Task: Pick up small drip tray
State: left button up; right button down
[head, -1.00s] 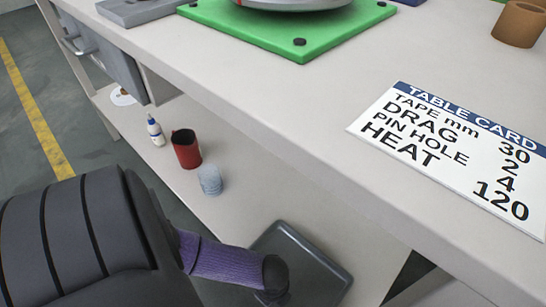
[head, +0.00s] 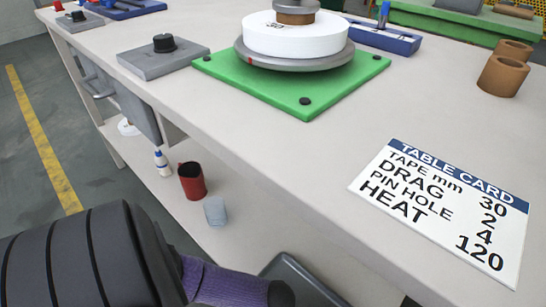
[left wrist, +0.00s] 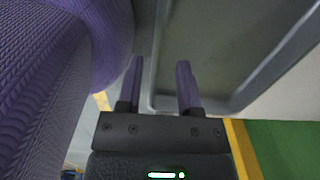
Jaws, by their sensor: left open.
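The drip tray (head: 306,281) is a shallow dark grey tray with a raised rim on the lower shelf, partly cut off by the bottom of the head view. In the left wrist view the tray (left wrist: 225,50) fills the upper right, its long rim running up the picture. My left gripper (left wrist: 160,65) is open and empty, its two fingers on either side of that rim in the picture. I cannot tell whether they touch it or how far down they reach. In the head view my left arm hides the tray's left part. My right gripper is not in view.
A red cup (head: 192,181), a small bottle (head: 162,163) and a pale blue-grey cylinder (head: 215,211) stand on the lower shelf beyond my arm. The worktop's front edge overhangs it. Above lie a table card (head: 440,215) and a green plate (head: 300,100).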

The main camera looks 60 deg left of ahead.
pick_arm(q)
notch_tip(320, 180, up, 6)
jog(key=p, duration=0.3)
jog(key=shift+f, duration=0.1)
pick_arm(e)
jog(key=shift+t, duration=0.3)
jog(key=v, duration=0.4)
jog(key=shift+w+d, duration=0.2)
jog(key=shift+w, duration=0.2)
pick_arm(q)
jog(key=shift+f, duration=0.1)
